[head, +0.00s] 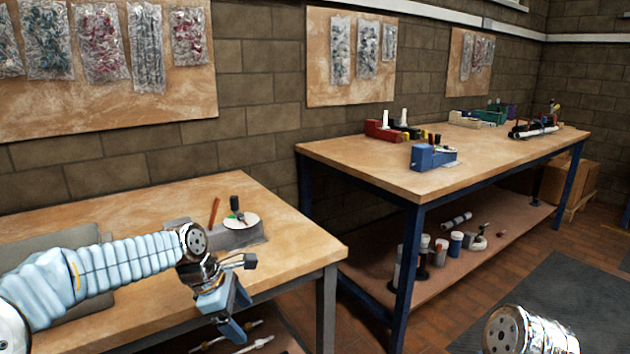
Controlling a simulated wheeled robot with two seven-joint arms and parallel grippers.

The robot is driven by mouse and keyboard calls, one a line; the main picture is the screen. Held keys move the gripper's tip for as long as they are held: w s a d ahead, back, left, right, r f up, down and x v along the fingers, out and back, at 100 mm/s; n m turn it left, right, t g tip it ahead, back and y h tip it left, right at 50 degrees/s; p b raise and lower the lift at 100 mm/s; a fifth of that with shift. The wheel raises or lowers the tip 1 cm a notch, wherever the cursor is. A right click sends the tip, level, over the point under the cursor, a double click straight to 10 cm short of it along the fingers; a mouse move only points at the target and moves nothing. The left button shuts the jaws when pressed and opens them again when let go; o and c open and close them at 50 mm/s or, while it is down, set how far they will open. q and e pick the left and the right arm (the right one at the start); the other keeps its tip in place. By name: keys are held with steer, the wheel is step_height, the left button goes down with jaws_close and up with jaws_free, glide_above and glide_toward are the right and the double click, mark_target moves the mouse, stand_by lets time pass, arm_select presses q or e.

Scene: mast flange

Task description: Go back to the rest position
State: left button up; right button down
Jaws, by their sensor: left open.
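My left gripper (232,295) hangs at the front right edge of the near wooden table (285,215). It is open, and nothing shows between its fingers. My left arm, in a pale blue ribbed sleeve, reaches in from the left over the table. A metal arm end of mine shows at the bottom right; the right gripper itself is out of view. Behind my left gripper, a grey block (232,237) on the table bears a white disc (240,221) with a small black and green piece on it. An orange-brown stick (214,214) stands upright beside it.
A grey mat (45,245) lies on the near table under my arm. A second bench (400,165) with blue legs holds a blue device (433,157), a red device (384,131) and other tools. Its lower shelf holds several jars. The brick floor between has a dark mat (570,290).

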arm_select(q)
step_height(320, 180, down, 13)
steer(key=s+d+m, duration=0.2)
steer(key=m, duration=0.2)
steer(key=s+d+f+m+g, duration=0.1)
steer(key=s+d+f+m, duration=0.2)
steer(key=s+f+m, duration=0.8)
steer(key=s+f, duration=0.9)
steer(key=f, duration=0.3)
steer(key=shift+s+m, duration=0.15)
steer(key=shift+m, duration=0.15)
